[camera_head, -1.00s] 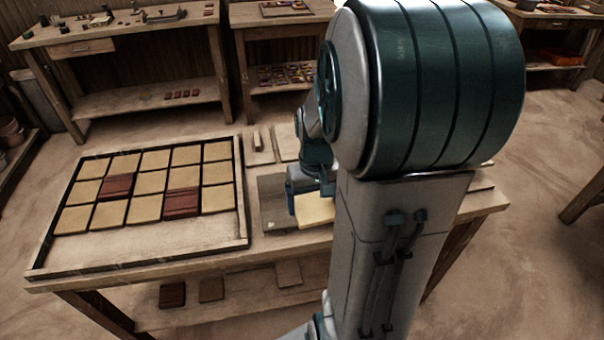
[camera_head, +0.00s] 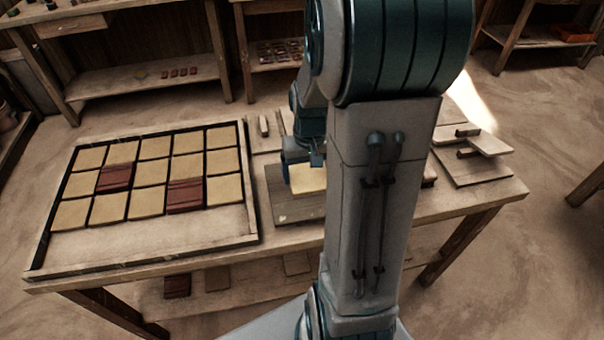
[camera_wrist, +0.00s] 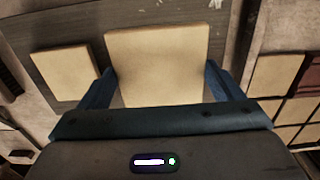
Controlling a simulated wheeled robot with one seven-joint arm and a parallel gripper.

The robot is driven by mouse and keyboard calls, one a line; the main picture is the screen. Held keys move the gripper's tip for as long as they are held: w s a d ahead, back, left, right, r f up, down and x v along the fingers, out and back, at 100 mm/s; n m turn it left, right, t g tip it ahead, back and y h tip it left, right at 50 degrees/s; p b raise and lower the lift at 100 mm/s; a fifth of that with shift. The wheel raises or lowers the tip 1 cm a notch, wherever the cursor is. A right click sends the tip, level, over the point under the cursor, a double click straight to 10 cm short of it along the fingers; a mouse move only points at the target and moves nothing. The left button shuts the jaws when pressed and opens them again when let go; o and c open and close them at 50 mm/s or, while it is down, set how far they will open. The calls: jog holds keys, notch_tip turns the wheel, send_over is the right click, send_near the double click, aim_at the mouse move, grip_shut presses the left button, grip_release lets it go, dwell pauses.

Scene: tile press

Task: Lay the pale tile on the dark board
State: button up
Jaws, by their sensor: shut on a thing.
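My gripper (camera_wrist: 160,82) is shut on a pale tile (camera_wrist: 157,50), with one blue finger at each side of it. In the head view the held tile (camera_head: 308,179) is over the dark board (camera_head: 297,207), towards its back part. I cannot tell whether it touches the board. In the wrist view a second pale tile (camera_wrist: 66,72) lies on the dark board (camera_wrist: 60,25), to the left of the held one with a gap between. My arm hides the board's right part in the head view.
Left of the board, a rimmed tray (camera_head: 150,258) holds rows of pale tiles and two dark red ones (camera_head: 185,195); its front strip is bare. At the table's right stands a wooden piece with dark clamps (camera_head: 472,150). A small block (camera_head: 263,126) lies behind the board.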

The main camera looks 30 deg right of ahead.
aim_at(303, 168)
jog(key=w, duration=0.1)
jog(key=w+f, duration=0.1)
jog(key=shift+w+f, duration=0.3)
jog(key=shift+w, duration=0.05)
jog(key=shift+w+f, duration=0.1)
jog(key=shift+f, duration=1.95)
